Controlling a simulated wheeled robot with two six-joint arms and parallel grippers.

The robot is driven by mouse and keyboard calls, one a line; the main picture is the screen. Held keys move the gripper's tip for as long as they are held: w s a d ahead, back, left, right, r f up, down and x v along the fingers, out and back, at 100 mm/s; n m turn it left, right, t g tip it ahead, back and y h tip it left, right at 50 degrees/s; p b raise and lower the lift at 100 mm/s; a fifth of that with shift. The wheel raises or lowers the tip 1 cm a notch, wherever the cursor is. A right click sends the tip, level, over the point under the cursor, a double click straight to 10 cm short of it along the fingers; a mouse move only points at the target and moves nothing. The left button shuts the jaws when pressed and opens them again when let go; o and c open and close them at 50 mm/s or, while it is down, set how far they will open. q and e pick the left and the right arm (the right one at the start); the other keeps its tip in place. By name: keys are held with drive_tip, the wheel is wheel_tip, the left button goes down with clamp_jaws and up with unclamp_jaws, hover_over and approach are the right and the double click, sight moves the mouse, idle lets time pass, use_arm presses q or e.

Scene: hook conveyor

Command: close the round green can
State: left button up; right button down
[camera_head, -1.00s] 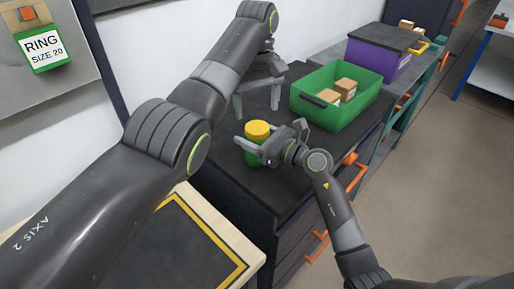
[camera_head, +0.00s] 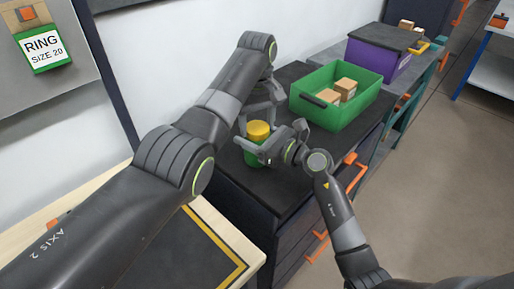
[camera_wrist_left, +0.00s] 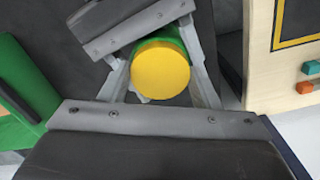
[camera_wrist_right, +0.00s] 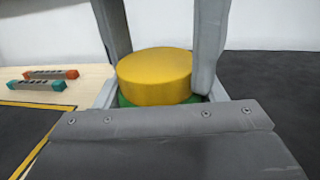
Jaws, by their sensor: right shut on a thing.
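The round green can (camera_head: 254,160) stands on the dark cabinet top with a yellow lid (camera_head: 258,130) on its top. I cannot tell how tightly the lid sits. My right gripper (camera_head: 258,148) is shut on the can's green body from the side, below the lid. My left gripper (camera_head: 258,113) points down at the can from above. Its two open fingers stand on either side of the lid (camera_wrist_left: 160,70) in the left wrist view, with gaps visible. In the right wrist view the left fingers come down beside the lid (camera_wrist_right: 155,76), with a thin green strip under it.
A green bin (camera_head: 335,105) with small cardboard boxes stands behind and right of the can. A purple crate (camera_head: 378,62) is farther back. A pale wood table (camera_head: 75,212) with a yellow-bordered dark mat is at the near left. A white wall stands close behind.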

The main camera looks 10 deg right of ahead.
use_arm(q)
drive_tip(key=c, duration=0.3)
drive_tip(key=shift+m, duration=0.8)
drive_tip(key=o, duration=1.1)
drive_tip(key=shift+c, duration=0.2)
drive_tip(key=shift+r, duration=2.25)
drive_tip(key=shift+c, duration=0.4)
